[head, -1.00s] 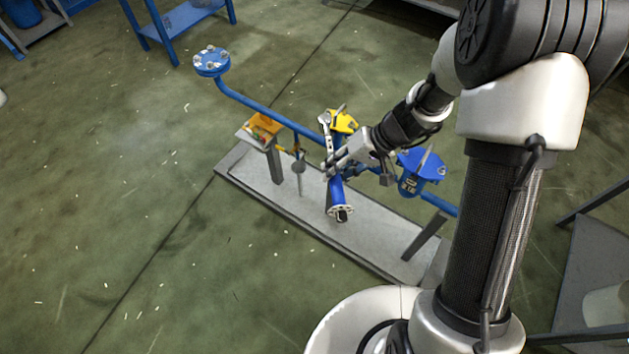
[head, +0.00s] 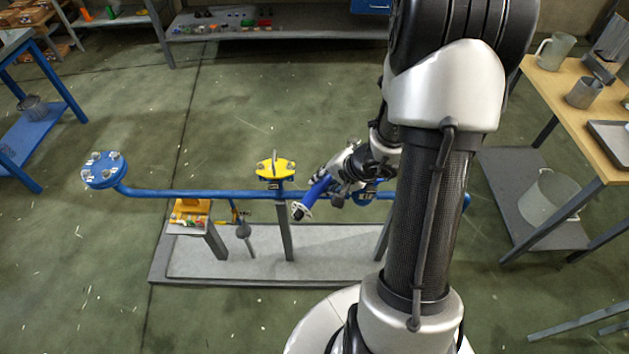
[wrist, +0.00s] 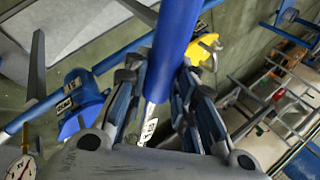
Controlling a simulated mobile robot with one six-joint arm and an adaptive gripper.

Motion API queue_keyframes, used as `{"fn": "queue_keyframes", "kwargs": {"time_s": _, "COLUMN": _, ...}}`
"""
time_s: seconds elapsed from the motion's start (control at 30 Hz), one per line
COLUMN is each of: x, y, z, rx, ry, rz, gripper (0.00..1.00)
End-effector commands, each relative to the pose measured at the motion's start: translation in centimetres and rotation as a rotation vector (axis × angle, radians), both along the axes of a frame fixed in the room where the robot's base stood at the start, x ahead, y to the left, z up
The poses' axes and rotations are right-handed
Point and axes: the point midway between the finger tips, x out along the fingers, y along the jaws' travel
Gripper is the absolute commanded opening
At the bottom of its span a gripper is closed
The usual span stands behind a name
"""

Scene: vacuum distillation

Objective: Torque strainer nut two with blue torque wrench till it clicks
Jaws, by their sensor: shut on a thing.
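My gripper (head: 338,188) is shut on the blue torque wrench (head: 316,191). In the wrist view, the wrench's thick blue handle (wrist: 177,40) runs up between the fingers (wrist: 160,85), with its metal shaft (wrist: 151,112) below. The wrench is held in the air, tilted, with its handle end toward lower left in the head view. Its head is hidden. The blue strainer (head: 366,196) is just right of my gripper, partly covered by my arm; it also shows at the left of the wrist view (wrist: 78,100). I cannot make out strainer nut two.
A yellow-topped fitting (head: 270,168) stands on the blue pipe (head: 195,192) left of the gripper. A blue flange (head: 103,170) ends the pipe. A wooden table (head: 560,85) is at right.

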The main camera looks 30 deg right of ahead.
Motion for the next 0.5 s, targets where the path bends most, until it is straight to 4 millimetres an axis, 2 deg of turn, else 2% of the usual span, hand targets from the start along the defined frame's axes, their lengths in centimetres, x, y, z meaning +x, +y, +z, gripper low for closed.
{"fn": "queue_keyframes", "kwargs": {"time_s": 0.43, "x": 0.11, "y": 0.16, "z": -0.01, "rx": -0.004, "ry": -0.005, "rz": 0.005, "gripper": 0.0}}
{"fn": "queue_keyframes", "kwargs": {"time_s": 0.5, "x": 0.09, "y": 0.16, "z": -0.5, "rx": -0.003, "ry": -0.003, "rz": 0.004, "gripper": 0.0}}
